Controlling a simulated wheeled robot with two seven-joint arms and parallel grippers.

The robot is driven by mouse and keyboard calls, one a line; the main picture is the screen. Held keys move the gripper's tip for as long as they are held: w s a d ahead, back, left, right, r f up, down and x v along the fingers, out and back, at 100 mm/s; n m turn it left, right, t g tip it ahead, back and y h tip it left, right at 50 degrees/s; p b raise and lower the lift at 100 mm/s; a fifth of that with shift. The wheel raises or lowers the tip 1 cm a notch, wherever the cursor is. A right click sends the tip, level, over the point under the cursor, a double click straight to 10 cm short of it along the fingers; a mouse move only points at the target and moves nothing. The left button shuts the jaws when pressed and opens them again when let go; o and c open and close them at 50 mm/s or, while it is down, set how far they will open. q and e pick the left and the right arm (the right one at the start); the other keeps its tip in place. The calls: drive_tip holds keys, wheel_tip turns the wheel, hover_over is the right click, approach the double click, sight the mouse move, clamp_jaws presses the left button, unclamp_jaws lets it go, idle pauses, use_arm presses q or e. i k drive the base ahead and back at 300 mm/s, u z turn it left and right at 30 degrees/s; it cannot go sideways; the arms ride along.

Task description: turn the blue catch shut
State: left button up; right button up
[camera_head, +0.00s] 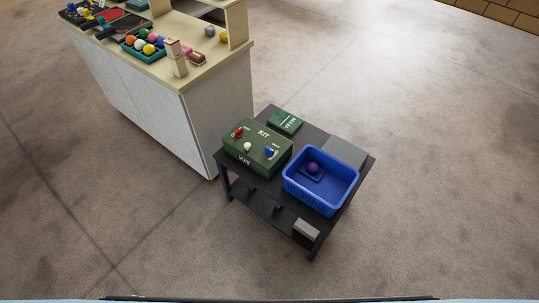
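The blue catch (270,152) is on the right part of the top of a dark green box (258,168) marked KIT. It is small here, and I cannot tell whether it is turned open or shut. A red catch (239,132) is on the left part of the same box, and a cream knob (247,147) sits between them near the front. The box stands on the left side of a low black table (277,191). Neither of my grippers shows in the head view.
A blue basket (325,201) with a purple ball (313,167) stands right of the box. A green book (285,123) and a grey flat item (345,152) lie behind. A cream-topped counter (160,75) with balls and paddles stands at the back left. Open floor surrounds the table's front and right.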

sight(270, 152)
drive_tip(key=z, duration=0.35)
drive_tip(key=k, duration=0.25)
drive_tip(key=u, duration=1.4)
drive_tip(key=i, duration=1.15)
drive_tip(key=z, duration=0.65)
